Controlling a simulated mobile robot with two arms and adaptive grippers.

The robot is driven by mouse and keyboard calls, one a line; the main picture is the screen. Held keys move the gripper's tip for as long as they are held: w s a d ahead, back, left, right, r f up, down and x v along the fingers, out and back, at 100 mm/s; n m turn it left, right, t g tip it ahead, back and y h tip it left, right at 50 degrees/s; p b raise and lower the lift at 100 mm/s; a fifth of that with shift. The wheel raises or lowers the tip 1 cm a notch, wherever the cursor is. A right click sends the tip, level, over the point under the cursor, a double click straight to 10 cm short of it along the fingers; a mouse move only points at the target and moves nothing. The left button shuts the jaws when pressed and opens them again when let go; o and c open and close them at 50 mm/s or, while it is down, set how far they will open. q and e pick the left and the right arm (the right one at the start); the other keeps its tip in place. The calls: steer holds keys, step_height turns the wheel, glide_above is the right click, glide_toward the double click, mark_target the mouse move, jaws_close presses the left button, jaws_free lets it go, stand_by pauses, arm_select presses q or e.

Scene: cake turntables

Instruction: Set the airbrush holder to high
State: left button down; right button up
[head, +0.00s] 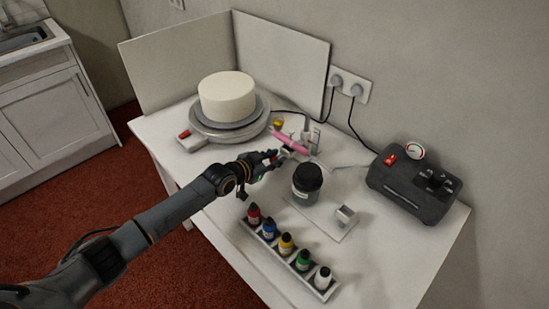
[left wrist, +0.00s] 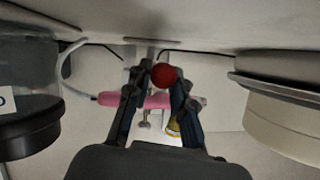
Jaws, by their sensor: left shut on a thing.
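My left gripper (head: 276,157) reaches in from the left and is right at the holder, just in front of the airbrush. In the left wrist view, which looks upside down, the fingers are shut on a red round knob (left wrist: 163,76). The pink airbrush (left wrist: 148,100) lies crosswise behind the fingers, partly hidden by them. The holder's height marks cannot be read. My right gripper is in neither view.
A white cake (head: 227,97) sits on a turntable (head: 230,129) to the left. A dark-lidded jar (head: 307,180) stands close right of the gripper. A row of colour bottles (head: 286,246) lies in front. A black compressor (head: 410,185) stands at the right.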

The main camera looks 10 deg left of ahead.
arm_select(q)
step_height(320, 180, up, 5)
steer(key=p, duration=0.3)
steer(key=shift+r, duration=0.15)
steer(key=shift+w+p, duration=0.1)
steer(key=shift+p, duration=0.2)
steer(key=c, duration=1.1)
jaws_free()
steer(key=shift+c, duration=0.2)
steer(key=shift+a, duration=0.1)
